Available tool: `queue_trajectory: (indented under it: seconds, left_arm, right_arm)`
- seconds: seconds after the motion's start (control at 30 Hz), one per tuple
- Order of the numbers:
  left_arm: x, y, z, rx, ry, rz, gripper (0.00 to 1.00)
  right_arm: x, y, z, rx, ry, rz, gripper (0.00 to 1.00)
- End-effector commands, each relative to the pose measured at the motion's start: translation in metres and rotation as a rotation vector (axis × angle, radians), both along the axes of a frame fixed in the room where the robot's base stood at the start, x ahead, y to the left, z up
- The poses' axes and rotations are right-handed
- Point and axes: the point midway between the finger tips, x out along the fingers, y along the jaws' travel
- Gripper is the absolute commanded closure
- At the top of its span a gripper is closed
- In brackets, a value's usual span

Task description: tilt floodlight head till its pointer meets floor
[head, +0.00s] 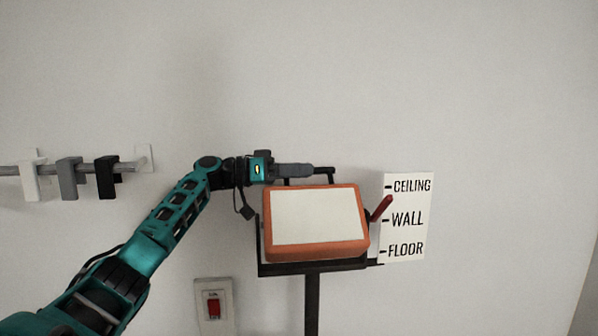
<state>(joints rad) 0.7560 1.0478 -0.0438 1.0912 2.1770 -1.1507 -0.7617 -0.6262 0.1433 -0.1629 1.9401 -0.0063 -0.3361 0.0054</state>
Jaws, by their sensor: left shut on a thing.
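The floodlight head (316,221) has an orange frame and a pale front panel, and sits in a dark bracket on a post (312,300). Its black handle (322,171) runs along the top. My left gripper (305,170) is at the left part of this handle and shut on it; its fingers partly hide the handle there. The red pointer (381,208) on the head's right side slants up to the right, its tip between the CEILING and WALL marks. The white label plate (407,233) reads CEILING, WALL and FLOOR from top to bottom. My right gripper is not in view.
A grey rail (86,167) on the wall at the left carries a white, a grey and a black clip. A red switch (214,306) on a pale plate is below, left of the post. The wall at the right is bare.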

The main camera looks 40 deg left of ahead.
Motion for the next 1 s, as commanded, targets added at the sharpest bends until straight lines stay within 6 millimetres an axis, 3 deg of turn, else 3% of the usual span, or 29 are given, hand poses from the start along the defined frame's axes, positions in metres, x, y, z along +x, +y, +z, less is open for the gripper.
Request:
queue_trajectory:
  seconds: [0.57,0.77,1.0]
  left_arm:
    - [-0.001,-0.001,0.0,0.01,-0.008,0.001,1.0]
    - [-0.005,-0.006,0.002,0.063,-0.052,-0.001,1.0]
    - [-0.016,-0.021,0.01,0.2,-0.164,-0.001,1.0]
  right_arm:
    - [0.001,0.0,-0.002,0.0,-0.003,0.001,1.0]
    - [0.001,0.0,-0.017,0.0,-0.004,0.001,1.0]
    - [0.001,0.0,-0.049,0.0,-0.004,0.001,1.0]
